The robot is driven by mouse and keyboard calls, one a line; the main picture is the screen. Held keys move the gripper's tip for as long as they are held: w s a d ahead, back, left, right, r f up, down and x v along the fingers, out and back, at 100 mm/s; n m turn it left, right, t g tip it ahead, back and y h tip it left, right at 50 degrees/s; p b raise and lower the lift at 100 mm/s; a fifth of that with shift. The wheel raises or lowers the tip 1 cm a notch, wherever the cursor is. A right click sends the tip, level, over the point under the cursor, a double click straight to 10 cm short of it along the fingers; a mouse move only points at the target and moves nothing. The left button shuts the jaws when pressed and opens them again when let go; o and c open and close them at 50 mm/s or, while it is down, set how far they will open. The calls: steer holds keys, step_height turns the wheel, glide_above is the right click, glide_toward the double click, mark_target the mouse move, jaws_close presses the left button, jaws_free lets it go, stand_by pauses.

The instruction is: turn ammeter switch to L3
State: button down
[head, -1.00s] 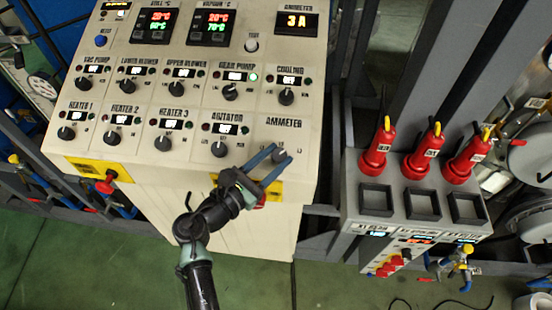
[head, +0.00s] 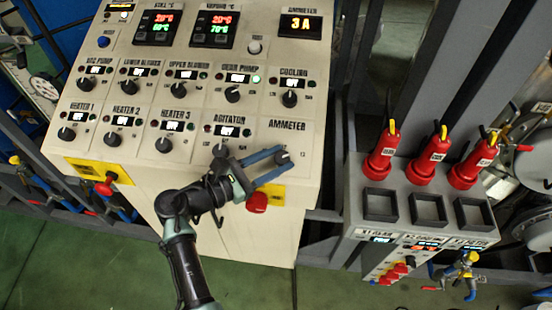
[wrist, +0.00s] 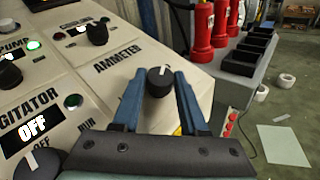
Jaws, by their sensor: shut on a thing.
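The ammeter switch is a black round knob with a light pointer mark, at the lower right of the cream control panel. It shows in the head view (head: 282,158) and in the wrist view (wrist: 159,82). My gripper (head: 283,159) has its two blue fingers on either side of the knob, and it is shut on it. In the wrist view my gripper (wrist: 161,80) has one finger left and one right of the knob. The position labels around the knob are too small or hidden to read. The ammeter display (head: 300,26) reads 3 A.
The agitator knob (head: 220,150) is just left of my gripper. A red button (head: 257,202) on a yellow plate sits below on the panel front. A grey box (head: 358,215) with several red-handled tools stands to the right, across a gap.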

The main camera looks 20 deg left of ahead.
steer(key=shift+c, duration=2.2)
jaws_free()
steer(key=shift+s, duration=0.1)
steer(key=b+v, duration=0.3)
steer(key=v, duration=1)
steer(key=shift+b, duration=0.4)
